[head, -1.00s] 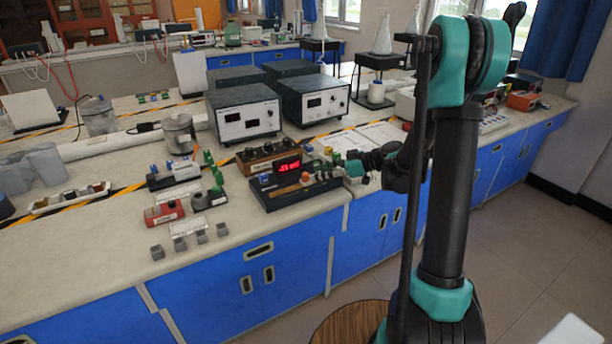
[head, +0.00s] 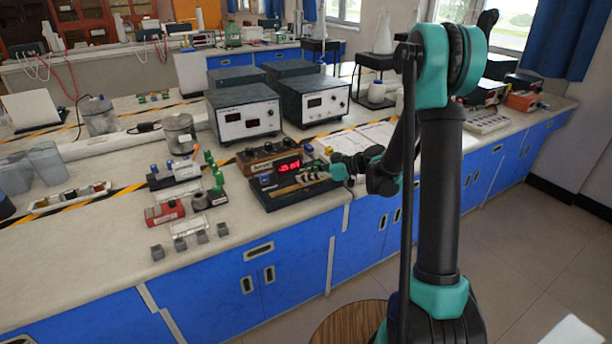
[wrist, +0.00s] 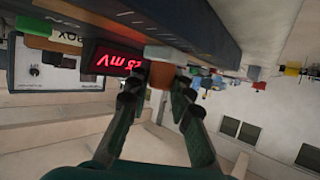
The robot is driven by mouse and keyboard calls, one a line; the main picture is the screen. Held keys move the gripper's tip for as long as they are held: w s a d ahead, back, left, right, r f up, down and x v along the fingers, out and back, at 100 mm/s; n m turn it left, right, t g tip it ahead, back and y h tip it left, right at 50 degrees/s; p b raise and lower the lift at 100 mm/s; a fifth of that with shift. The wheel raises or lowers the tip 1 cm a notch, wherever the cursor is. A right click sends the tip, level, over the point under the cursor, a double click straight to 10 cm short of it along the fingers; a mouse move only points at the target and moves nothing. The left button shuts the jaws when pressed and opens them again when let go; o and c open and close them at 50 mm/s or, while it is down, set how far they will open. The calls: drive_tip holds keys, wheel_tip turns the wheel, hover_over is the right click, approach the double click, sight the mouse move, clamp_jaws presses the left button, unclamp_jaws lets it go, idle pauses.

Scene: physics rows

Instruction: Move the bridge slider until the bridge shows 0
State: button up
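The bridge (head: 270,196) is a dark box near the bench's front edge, with a red lit display (head: 289,166). The display also shows upside down in the wrist view (wrist: 112,60); it ends in mV, and I cannot read its digits surely. The orange slider knob (wrist: 161,74) shows in the wrist view on the bridge's edge. My gripper (head: 308,175) is over the bridge's right part and hides the knob in the head view. In the wrist view, its two dark fingers (wrist: 159,88) are apart, one on either side of the knob. I cannot tell whether they touch it.
A wooden-sided box (head: 262,158) stands close behind the bridge. Two white-fronted meters (head: 246,122) stand further back. A red module (head: 165,213) and several small grey blocks (head: 180,243) lie to the left. Open papers (head: 367,138) lie behind the arm.

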clamp_jaws()
drive_tip(key=shift+s+a, duration=0.2)
drive_tip(key=shift+a, duration=0.1)
drive_tip(key=o, duration=0.8)
unclamp_jaws()
drive_tip(key=shift+d, duration=0.15)
drive_tip(key=v, duration=1.1)
drive_tip(key=shift+d+r, duration=0.15)
drive_tip(key=shift+d, duration=0.2)
